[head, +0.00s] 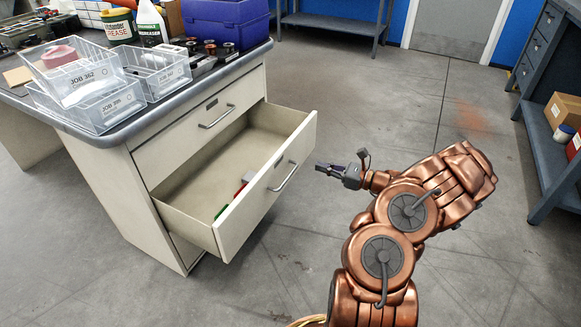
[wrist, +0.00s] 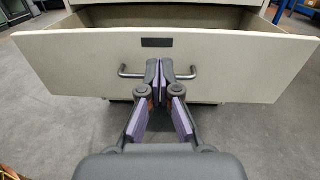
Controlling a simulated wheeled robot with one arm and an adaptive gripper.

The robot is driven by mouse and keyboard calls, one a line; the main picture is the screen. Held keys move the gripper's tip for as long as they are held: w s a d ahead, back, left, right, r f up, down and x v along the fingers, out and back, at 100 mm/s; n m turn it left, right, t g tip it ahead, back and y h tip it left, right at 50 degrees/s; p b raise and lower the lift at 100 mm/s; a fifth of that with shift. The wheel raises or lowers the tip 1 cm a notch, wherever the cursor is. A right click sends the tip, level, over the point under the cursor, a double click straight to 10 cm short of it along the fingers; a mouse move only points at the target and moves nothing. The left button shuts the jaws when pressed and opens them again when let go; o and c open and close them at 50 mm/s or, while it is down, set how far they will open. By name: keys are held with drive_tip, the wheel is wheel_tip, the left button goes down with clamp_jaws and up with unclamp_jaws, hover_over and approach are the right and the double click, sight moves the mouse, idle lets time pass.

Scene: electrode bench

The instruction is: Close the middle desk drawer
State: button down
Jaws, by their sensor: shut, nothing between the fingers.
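The middle desk drawer (head: 272,185) stands pulled well out of the cream desk (head: 106,188), below a shut top drawer. In the wrist view its front (wrist: 80,62) spans nearly the whole width, with a dark bar handle (wrist: 130,75) and a label plate above it. My gripper (head: 320,167) is to the right of the drawer front in the head view. In the wrist view my gripper (wrist: 160,72) is shut and empty, its fingertips in front of the middle of the handle. I cannot tell whether they touch it. Small red and green items (head: 240,188) lie inside the drawer.
Clear bins (head: 125,75), bottles and a blue case (head: 226,22) stand on the desktop. A dark workbench (head: 545,150) with a cardboard box (head: 563,112) is at the right.

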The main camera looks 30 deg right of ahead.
sight(283, 155)
drive_tip(key=shift+m+t+h, duration=0.3)
drive_tip(key=shift+m+h, duration=0.2)
drive_tip(key=shift+h, duration=0.1)
drive_tip(key=b+x, duration=0.1)
drive_tip(key=x, duration=0.2)
drive_tip(key=f+b+x, duration=0.1)
drive_tip(key=b+x, duration=0.1)
drive_tip(key=x, duration=0.2)
drive_tip(key=d+f+b+x, duration=0.1)
drive_tip(key=b+x, duration=0.1)
drive_tip(key=x, duration=0.1)
drive_tip(key=shift+w+a+f, duration=0.1)
drive_tip(key=shift+w, duration=0.6)
drive_tip(key=shift+w+a, duration=0.35)
drive_tip(key=shift+w, duration=0.25)
drive_tip(key=shift+w, duration=0.1)
